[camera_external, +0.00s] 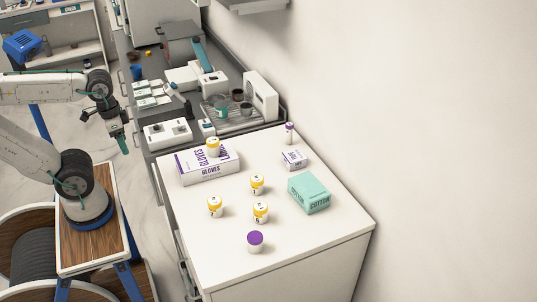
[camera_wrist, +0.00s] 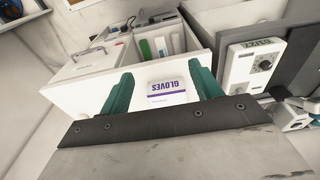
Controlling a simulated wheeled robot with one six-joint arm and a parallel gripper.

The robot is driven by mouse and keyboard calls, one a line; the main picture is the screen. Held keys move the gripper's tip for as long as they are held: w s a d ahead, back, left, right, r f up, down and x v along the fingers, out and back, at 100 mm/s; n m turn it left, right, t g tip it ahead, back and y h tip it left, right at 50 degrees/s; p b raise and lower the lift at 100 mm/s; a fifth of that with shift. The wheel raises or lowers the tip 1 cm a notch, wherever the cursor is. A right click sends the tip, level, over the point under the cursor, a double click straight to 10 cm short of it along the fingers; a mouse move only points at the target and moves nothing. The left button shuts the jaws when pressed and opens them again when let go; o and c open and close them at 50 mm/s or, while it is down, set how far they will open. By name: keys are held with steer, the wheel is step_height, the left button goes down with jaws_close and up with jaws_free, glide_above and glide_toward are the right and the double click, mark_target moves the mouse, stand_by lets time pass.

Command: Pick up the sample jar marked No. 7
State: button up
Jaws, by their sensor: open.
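Several white jars with yellow lids stand on the white counter top. The front-left jar (camera_external: 214,207) has a mark that looks like a 7, but it is too small to be sure. Another jar (camera_external: 261,212) stands to its right, one (camera_external: 257,185) stands behind, and one (camera_external: 213,147) is on top of the gloves box (camera_external: 209,168). My gripper (camera_external: 123,144) is open and empty, left of the counter and away from the jars. In the wrist view my gripper's teal fingers (camera_wrist: 161,70) are spread, with no jar visible between them.
A purple-lidded jar (camera_external: 255,242) stands near the front edge; a smaller purple-lidded one (camera_external: 290,133) is at the back. A green cotton box (camera_external: 309,192) and a small white box (camera_external: 294,159) stand right. Behind is a bench with equipment (camera_external: 168,133).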

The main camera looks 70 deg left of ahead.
step_height(320, 180, up, 4)
steer(key=m+t+y, duration=0.5)
steer(key=m+t, duration=0.6)
steer(key=m, duration=2.1)
glide_above(212, 209)
steer(key=s+d, duration=0.2)
steer(key=s, duration=0.1)
steer(key=f, duration=0.1)
steer(key=shift+n, duration=0.3)
steer(key=f, duration=1.7)
steer(key=shift+s+a+f, duration=0.15)
steer(key=shift+a+f, duration=0.1)
steer(key=shift+a, duration=0.1)
steer(key=shift+f, duration=0.3)
steer(key=shift+w+a+f, duration=0.15)
steer(key=shift+w, duration=0.2)
steer(key=x, duration=0.7)
steer(key=shift+a+r, duration=0.3)
steer(key=shift+r, duration=0.05)
steer(key=c, duration=1)
